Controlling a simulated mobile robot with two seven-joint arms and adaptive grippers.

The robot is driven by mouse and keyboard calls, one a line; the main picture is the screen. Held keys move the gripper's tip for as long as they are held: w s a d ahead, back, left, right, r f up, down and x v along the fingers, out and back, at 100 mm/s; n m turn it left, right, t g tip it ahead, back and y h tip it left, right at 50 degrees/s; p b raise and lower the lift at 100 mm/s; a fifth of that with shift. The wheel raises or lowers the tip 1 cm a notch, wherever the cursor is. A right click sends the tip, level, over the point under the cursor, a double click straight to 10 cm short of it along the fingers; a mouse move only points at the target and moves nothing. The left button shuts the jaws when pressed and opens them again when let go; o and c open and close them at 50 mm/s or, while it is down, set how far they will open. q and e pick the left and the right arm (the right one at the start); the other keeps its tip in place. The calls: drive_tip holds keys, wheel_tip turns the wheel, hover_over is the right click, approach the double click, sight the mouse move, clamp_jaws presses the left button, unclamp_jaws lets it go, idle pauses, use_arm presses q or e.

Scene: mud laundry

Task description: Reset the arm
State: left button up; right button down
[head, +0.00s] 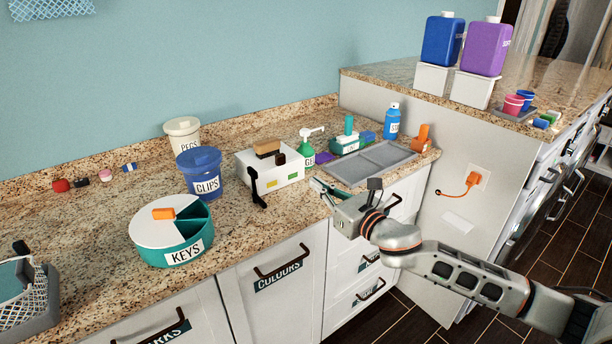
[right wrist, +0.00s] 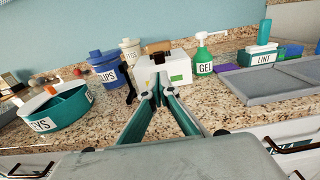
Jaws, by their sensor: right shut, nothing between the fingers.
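My right arm (head: 455,270) comes in from the right in the head view and reaches over the front edge of the counter. My right gripper (head: 322,187) points left, in front of the white box (head: 284,173). In the right wrist view its two teal fingers converge, and the gripper (right wrist: 156,90) is shut and empty. Its tips overlap the white box (right wrist: 178,73) in that view; I cannot tell the exact gap. My left gripper is not in view.
The granite counter (head: 110,215) holds a teal KEYS tub (head: 172,255), a blue CLIPS tub (head: 200,180), a green GEL bottle (head: 307,155) and a grey tray (head: 365,166). A black upright piece (head: 256,190) stands by the white box. Floor (head: 410,318) shows below my arm.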

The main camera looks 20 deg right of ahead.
drive_tip(key=s+a+f+m+g+h, duration=0.1)
drive_tip(key=s+a+f+m+g, duration=0.1)
drive_tip(key=s+f+m, duration=0.6)
drive_tip(key=s+a+f+m+g, duration=0.1)
drive_tip(key=s+a+f+m, duration=0.3)
drive_tip(key=f+m, duration=0.6)
drive_tip(key=s+d+f+m+g+h, duration=0.2)
drive_tip(key=s+d+f+m+g, duration=0.1)
drive_tip(key=s+f+m, duration=1.3)
drive_tip(key=s+d+m, duration=0.1)
drive_tip(key=s, duration=0.3)
drive_tip(key=shift+f+m, duration=0.25)
drive_tip(key=shift+m, duration=0.05)
